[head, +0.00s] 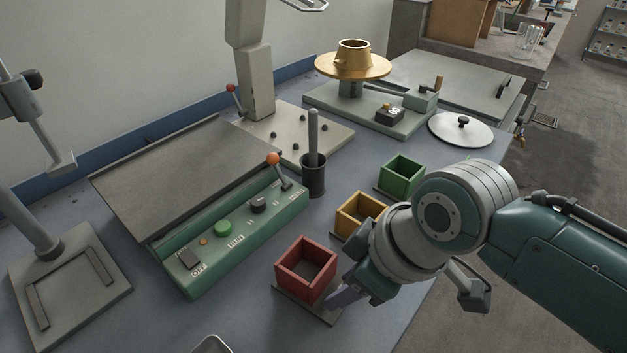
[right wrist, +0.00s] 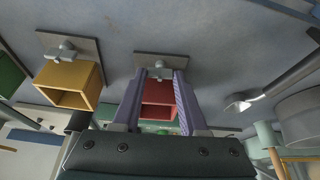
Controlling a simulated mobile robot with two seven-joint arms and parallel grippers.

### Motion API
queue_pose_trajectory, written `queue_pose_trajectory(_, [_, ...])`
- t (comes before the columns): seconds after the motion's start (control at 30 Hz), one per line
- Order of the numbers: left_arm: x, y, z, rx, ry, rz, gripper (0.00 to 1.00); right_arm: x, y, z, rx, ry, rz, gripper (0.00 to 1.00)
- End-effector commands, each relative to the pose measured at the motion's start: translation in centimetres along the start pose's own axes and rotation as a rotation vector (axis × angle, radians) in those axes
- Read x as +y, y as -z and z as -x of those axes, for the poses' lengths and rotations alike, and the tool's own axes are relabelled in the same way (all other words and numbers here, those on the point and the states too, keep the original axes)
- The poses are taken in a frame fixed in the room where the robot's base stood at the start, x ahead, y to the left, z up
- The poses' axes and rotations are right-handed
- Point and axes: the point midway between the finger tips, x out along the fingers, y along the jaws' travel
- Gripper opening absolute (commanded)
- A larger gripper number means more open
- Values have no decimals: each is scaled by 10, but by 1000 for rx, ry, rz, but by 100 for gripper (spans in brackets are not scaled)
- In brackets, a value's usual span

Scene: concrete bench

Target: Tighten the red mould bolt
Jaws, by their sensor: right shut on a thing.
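The red mould (head: 306,268) is an open square box on a grey base plate near the bench's front edge. It also shows in the right wrist view (right wrist: 158,92), between my two purple fingers. The red mould's bolt (right wrist: 159,70) is a pale winged piece on the plate, between the fingertips. My right gripper (head: 340,298) reaches down at the right side of the red mould and is shut on the bolt; its fingertips (right wrist: 160,74) lie around it. In the head view the bolt is hidden by the gripper. My left gripper is not in view.
A yellow mould (head: 352,222) and a green mould (head: 402,176) stand behind the red one, close to my right wrist. A green control panel (head: 235,232) with buttons and an orange-tipped lever is to the left. A dark cup (head: 313,180) holds a grey rod.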

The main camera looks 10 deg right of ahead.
Motion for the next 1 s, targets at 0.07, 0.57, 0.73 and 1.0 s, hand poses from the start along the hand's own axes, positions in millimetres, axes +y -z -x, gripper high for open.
queue_pose_trajectory(0.07, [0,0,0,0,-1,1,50,0,0,0,-1,0,0,4])
queue_pose_trajectory(0.57, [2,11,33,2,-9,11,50,-4,2,4,-4,-98,-247,0])
queue_pose_trajectory(0.73, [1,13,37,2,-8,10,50,-4,1,1,-3,-145,-355,0])
queue_pose_trajectory(1.0, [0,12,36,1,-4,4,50,-4,0,-1,-1,-152,-367,0])
